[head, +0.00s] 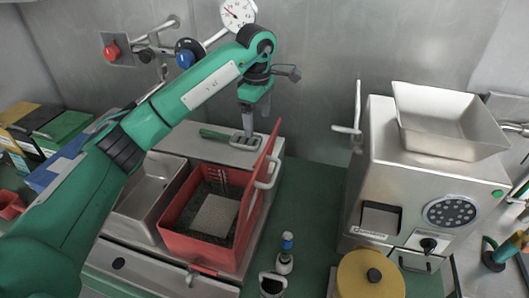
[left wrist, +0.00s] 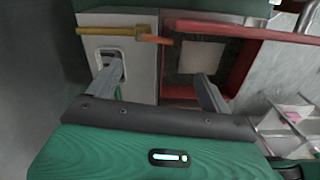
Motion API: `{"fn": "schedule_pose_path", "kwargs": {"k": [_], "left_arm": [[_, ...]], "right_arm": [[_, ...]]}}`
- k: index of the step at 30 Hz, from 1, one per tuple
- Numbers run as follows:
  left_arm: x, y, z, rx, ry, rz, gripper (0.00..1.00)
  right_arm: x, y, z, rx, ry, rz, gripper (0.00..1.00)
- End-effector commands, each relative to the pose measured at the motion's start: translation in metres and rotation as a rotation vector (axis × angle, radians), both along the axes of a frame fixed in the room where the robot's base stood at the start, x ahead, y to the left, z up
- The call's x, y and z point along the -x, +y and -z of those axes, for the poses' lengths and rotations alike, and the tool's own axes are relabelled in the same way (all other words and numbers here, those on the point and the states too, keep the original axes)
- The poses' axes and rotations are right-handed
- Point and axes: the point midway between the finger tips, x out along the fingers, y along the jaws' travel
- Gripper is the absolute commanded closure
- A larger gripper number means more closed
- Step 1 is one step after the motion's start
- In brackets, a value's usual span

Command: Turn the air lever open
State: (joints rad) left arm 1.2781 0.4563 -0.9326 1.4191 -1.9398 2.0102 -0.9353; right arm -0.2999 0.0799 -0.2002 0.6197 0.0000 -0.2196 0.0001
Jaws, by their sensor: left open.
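My left gripper (head: 247,125) points down above the back of the steel bench unit, behind the red box. Its two grey fingers stand apart with nothing between them in the left wrist view (left wrist: 160,88). A green handle (head: 215,135) lies on the steel top beside a slotted metal plate (head: 243,142), just under the fingers. On the wall, a blue knob (head: 185,55) and a red knob (head: 112,51) sit by pipes near a round gauge (head: 238,12). I cannot tell which of these is the air lever. My right gripper is not in view.
The red box (head: 175,243) stands open, its red lid raised on the right. A steel grinder (head: 390,175) with a hopper (head: 447,110) stands at right. A yellow-lidded container (head: 350,275) is in front. In the left wrist view, a yellow bar (left wrist: 115,32) crosses ahead of the fingers.

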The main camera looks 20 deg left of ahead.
Motion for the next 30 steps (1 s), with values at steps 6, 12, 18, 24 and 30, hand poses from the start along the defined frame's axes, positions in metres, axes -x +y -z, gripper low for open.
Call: {"fn": "schedule_pose_path", "kwargs": {"k": [6, 12, 18, 24, 30], "left_arm": [[0.001, -0.001, 0.027, 0.001, 0.003, -0.001, 0.18], [0.001, -0.001, 0.063, 0.001, 0.005, -0.001, 0.18], [0.001, -0.001, 0.099, 0.001, 0.003, -0.002, 0.18], [0.001, -0.001, 0.123, 0.002, 0.001, -0.002, 0.18], [0.0, 0.0, 0.132, 0.001, -0.002, -0.003, 0.18]], "right_arm": [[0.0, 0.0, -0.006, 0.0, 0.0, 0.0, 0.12], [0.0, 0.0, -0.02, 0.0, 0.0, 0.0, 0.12], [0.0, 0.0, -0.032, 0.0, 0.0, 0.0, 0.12], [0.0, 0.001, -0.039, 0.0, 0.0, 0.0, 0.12], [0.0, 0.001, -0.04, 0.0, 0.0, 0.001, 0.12]]}}
